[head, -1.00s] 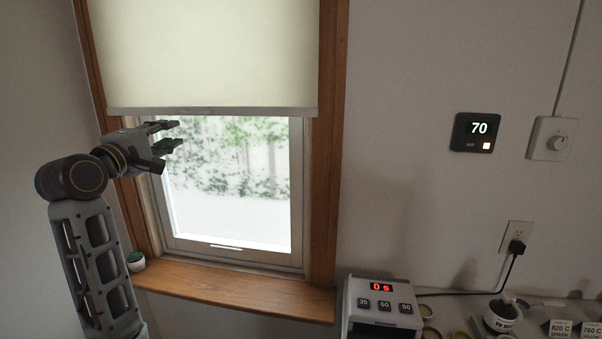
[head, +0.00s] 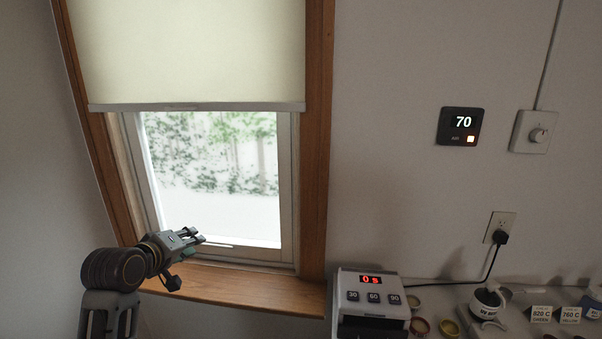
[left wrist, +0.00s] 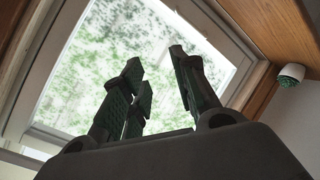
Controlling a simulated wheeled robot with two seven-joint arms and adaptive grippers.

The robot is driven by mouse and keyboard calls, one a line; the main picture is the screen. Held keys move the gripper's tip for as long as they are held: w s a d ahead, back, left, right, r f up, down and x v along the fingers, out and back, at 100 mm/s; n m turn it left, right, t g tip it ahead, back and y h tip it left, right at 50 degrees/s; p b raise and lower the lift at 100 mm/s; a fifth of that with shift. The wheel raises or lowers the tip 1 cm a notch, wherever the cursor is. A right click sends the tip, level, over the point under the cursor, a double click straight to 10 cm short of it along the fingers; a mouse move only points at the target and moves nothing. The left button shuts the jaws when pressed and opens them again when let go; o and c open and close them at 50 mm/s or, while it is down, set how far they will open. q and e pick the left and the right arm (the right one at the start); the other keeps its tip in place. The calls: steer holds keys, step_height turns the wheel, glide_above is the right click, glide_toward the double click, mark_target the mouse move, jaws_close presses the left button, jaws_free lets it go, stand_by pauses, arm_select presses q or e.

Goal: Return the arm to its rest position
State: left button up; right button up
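The blind (head: 190,50) is a cream roller shade over the upper part of the window in the head view. Its pale bottom rail (head: 240,106) hangs roughly level, with a small pull tab at its middle. My left gripper (head: 201,239) is low in front of the window, just above the sill, well below the rail and apart from it. My right gripper is not in view.
A wooden sill (head: 240,285) and frame (head: 316,150) surround the window. A small green-topped white pot (left wrist: 290,74) shows in the left wrist view. A box with a red display (head: 371,300) stands right of the sill. Space below the rail is clear.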

arm_select(q)
steer(key=s+d+f+m+g, duration=0.2)
steer(key=s+f+m+g, duration=0.15)
steer(key=s+f, duration=0.6)
steer(key=s+d+f+m+g+y, duration=0.1)
steer(key=s+d+f+m+g, duration=0.2)
steer(key=s+f, duration=0.65)
steer(key=s+d+f+m+g, duration=0.2)
steer(key=s+f+m+g, duration=0.15)
steer(key=s+f, duration=0.65)
step_height(320, 180, down, 31)
steer(key=a+m+p, duration=0.1)
steer(key=a+p, duration=0.1)
steer(key=a, duration=0.1)
steer(key=s+a+f, duration=0.4)
steer(key=s+f, duration=0.5)
steer(key=s, duration=0.2)
steer(key=s+a+f+g+y+p, duration=0.1)
steer(key=s+a+f, duration=0.2)
steer(key=s+f, duration=0.7)
steer(key=shift+s+a+m+g, duration=0.3)
steer(key=shift+s+a, duration=0.05)
steer(key=shift+a, duration=0.05)
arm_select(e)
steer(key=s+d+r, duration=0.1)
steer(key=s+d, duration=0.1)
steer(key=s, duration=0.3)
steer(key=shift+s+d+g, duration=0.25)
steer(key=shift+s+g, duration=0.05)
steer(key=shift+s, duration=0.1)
